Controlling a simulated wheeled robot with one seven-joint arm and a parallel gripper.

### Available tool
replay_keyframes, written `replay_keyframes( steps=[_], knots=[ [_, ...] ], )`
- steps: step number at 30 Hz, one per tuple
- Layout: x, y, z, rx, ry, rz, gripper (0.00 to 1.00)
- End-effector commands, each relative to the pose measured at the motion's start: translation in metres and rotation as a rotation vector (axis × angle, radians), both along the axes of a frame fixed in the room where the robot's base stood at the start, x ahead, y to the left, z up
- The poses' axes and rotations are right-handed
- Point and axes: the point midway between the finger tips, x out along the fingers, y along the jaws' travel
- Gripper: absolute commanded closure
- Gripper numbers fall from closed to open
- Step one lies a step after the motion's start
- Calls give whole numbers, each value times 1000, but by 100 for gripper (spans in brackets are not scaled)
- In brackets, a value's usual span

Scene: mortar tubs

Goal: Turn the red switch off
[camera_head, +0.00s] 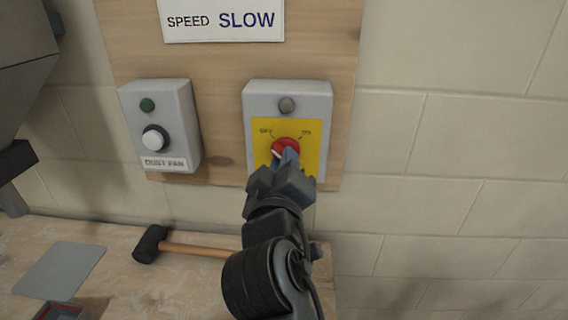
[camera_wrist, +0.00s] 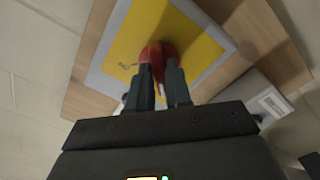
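The red switch (camera_head: 285,146) is a round knob on a yellow plate (camera_head: 309,161), on the front of a grey box on a wooden board. The plate reads OFF at the upper left and ON at the upper right. A white mark shows on the knob's lower left side; its exact setting is hard to read. A grey, unlit lamp (camera_head: 287,104) sits above the plate. My gripper (camera_head: 284,159) is at the knob from below and hides its lower part. In the wrist view, the fingers (camera_wrist: 160,82) stand on either side of the red switch's ridge (camera_wrist: 158,57) and appear closed on it.
A dust fan box (camera_head: 174,140) with a green lamp and a white button is to the left. A sign (camera_head: 222,20) reading SPEED SLOW hangs above. A mallet (camera_head: 180,247) and a grey sheet (camera_head: 60,271) lie on the bench below. The wall at right is bare.

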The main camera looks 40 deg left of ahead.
Motion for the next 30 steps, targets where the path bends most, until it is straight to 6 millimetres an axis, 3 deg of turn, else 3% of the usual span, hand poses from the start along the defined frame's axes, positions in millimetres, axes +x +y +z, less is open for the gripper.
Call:
replay_keyframes(
  steps=[6, 14, 30],
  knots=[
    [0, 0, 0, 1, 1, 0, 62],
    [-2, -1, 0, 2, 0, 1, 62],
    [-63, -38, -1, 2, 0, 1, 62]
  ],
)
